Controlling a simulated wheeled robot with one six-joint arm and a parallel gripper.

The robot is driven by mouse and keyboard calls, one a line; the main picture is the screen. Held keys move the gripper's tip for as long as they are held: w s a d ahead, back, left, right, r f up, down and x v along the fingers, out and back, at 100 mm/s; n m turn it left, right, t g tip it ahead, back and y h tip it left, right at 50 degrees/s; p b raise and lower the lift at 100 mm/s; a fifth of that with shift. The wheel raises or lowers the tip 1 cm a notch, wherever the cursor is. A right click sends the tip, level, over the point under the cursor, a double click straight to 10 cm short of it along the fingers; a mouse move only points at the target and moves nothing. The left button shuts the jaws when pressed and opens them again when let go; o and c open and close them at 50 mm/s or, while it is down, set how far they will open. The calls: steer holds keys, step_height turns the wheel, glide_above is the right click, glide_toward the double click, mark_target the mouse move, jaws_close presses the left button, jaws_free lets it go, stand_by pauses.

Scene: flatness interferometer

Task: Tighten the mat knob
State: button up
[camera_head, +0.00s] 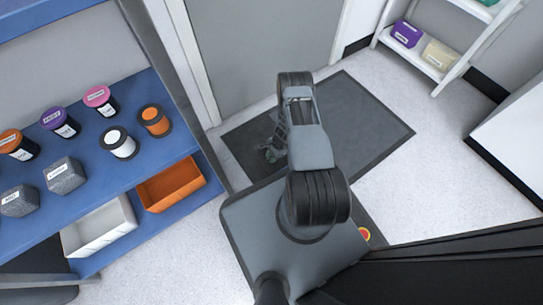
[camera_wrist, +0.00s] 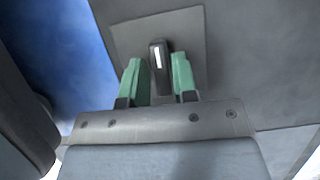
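In the wrist view, a dark upright knob (camera_wrist: 159,68) with a white stripe stands out from a square grey plate (camera_wrist: 130,38). My gripper (camera_wrist: 158,75) has two green fingers, one on each side of the knob. The fingers are apart, with a narrow gap seeming to show beside the knob; contact is not clear. In the head view, my gripper (camera_head: 271,152) is low at the left of my arm, over the dark floor mat (camera_head: 365,120). I cannot make out the knob in the head view.
A blue shelf (camera_head: 95,165) at the left holds several labelled jars, two grey blocks, a white bin (camera_head: 97,228) and an orange bin (camera_head: 170,186). A grey door (camera_head: 265,40) stands behind the mat. A white rack (camera_head: 440,65) is at the upper right.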

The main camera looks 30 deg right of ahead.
jaws_close()
steer(key=m+p, duration=0.1)
steer(key=m, duration=0.1)
steer(key=m+t+p, duration=0.1)
steer(key=m, duration=0.1)
steer(key=shift+s+a+r, duration=0.1)
steer(key=shift+s, duration=0.1)
steer(key=m+t+p, duration=0.1)
steer(key=m+p, duration=0.1)
steer(key=m, duration=0.1)
steer(key=shift+s+m+t+h+p, duration=0.15)
steer(key=shift+m+t+h+p, duration=0.15)
steer(key=shift+t, duration=0.1)
steer(key=m+t+h+p, duration=0.1)
steer(key=m+p, duration=0.2)
steer(key=m, duration=0.1)
steer(key=shift+s+a+p, duration=0.1)
steer(key=shift+a+p, duration=0.05)
steer(key=shift+p, duration=0.2)
steer(key=m+h+p, duration=0.1)
steer(key=m, duration=0.1)
steer(key=m+t+p, duration=0.1)
steer(key=m, duration=0.2)
steer(key=shift+f+h, duration=0.2)
steer(key=shift+h, duration=0.2)
steer(key=shift+m, duration=0.3)
